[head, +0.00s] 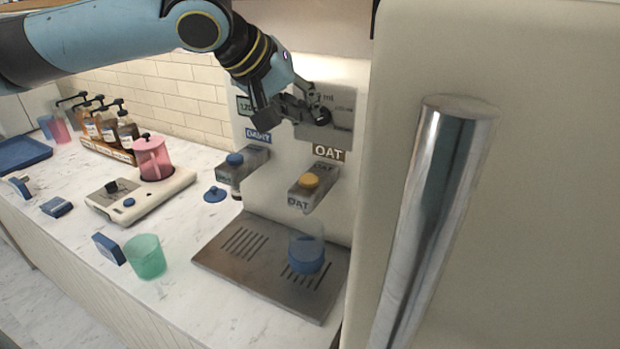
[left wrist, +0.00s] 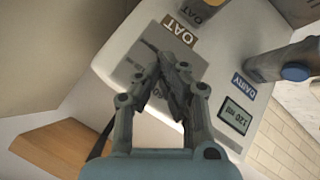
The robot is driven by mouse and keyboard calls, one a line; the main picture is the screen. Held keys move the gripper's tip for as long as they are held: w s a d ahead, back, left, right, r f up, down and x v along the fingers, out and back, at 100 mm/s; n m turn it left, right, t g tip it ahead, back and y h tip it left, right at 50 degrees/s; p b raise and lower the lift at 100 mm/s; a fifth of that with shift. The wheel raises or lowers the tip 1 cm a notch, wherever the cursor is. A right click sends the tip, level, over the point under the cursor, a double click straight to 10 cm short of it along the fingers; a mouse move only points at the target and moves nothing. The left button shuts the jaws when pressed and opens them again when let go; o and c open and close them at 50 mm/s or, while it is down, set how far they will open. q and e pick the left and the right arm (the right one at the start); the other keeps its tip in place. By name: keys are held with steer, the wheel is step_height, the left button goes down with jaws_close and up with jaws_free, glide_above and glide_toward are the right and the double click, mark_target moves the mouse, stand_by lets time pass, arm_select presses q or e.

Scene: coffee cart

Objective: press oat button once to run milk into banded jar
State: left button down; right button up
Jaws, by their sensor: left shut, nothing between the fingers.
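The oat button (head: 310,181) is a yellow cap on top of the oat spout (head: 301,201), below the OAT label (head: 329,153). The clear jar with a blue band (head: 306,253) stands upright on the drip tray under that spout. My left gripper (head: 322,117) is shut and empty, in front of the dispenser's upper panel, above the oat button and apart from it. In the left wrist view the shut fingers (left wrist: 163,58) are near the OAT label (left wrist: 180,30). My right gripper is in neither view.
The dairy spout (head: 243,166) with its blue button stands left of the oat spout. The metal drip tray (head: 215,263) lies below. A green cup (head: 145,257), a scale (head: 120,205) with a pink jug, and bottles are left. A thick fridge handle (head: 440,200) stands at right.

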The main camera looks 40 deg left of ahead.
arm_select(q)
steer(key=f, duration=0.1)
steer(key=b, duration=0.7)
glide_above(306, 176)
step_height(306, 176, down, 6)
steer(key=shift+r, duration=0.1)
steer(key=shift+f+b, duration=0.5)
steer(key=shift+f, duration=0.3)
steer(key=shift+f, duration=0.2)
steer(key=shift+f, duration=0.25)
stand_by(0.4)
